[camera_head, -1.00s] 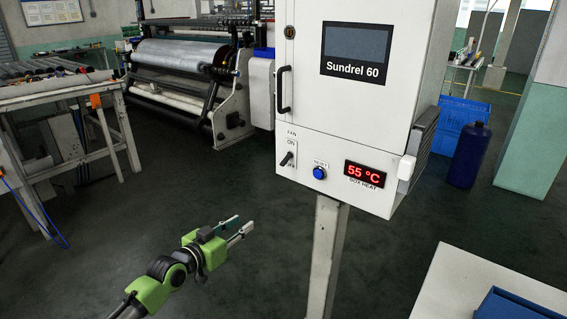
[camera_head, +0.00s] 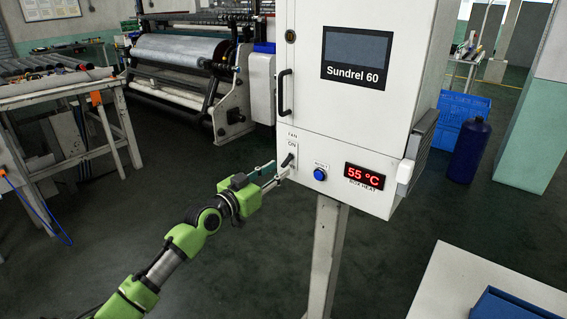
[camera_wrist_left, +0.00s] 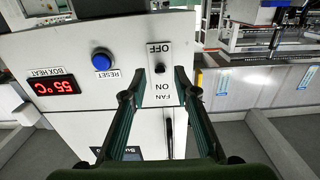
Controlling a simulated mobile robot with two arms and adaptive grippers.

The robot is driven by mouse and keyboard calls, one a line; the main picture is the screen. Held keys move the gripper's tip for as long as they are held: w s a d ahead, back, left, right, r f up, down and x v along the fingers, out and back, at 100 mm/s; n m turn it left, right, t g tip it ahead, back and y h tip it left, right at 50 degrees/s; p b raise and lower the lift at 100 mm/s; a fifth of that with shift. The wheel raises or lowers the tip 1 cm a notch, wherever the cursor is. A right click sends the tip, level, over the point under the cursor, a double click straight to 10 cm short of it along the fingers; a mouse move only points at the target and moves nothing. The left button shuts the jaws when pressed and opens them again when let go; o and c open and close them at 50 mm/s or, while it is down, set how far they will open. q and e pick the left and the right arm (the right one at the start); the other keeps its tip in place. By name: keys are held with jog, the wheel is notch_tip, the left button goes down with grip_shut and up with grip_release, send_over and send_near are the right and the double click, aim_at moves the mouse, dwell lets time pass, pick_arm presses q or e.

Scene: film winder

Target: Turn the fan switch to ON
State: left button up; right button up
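The fan switch (camera_head: 289,159) is a small dark lever on a white plate at the lower left of the cabinet front, below the words FAN and ON. In the head view its lever leans down, away from ON. The left wrist view shows it upside down, with the dark lever (camera_wrist_left: 160,68) between the ON and OFF labels. My left gripper (camera_head: 279,173) is at the plate, just below the lever. In the wrist view its fingers (camera_wrist_left: 163,75) are apart, one on each side of the plate, with nothing held. Contact cannot be told. My right gripper is out of view.
The white cabinet (camera_head: 338,120) stands on a post. A blue RESET button (camera_head: 320,174) and a red 55 °C display (camera_head: 364,176) are right of the switch. A door handle (camera_head: 284,92) sticks out above. A white table (camera_head: 450,285) is at lower right.

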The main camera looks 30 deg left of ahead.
aim_at(282, 166)
pick_arm(q)
jog(key=shift+w+d, duration=0.15)
jog(key=shift+w, duration=1.75)
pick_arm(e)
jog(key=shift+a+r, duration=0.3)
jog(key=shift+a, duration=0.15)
pick_arm(q)
jog(key=shift+c, duration=0.4)
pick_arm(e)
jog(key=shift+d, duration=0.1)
pick_arm(q)
grip_shut()
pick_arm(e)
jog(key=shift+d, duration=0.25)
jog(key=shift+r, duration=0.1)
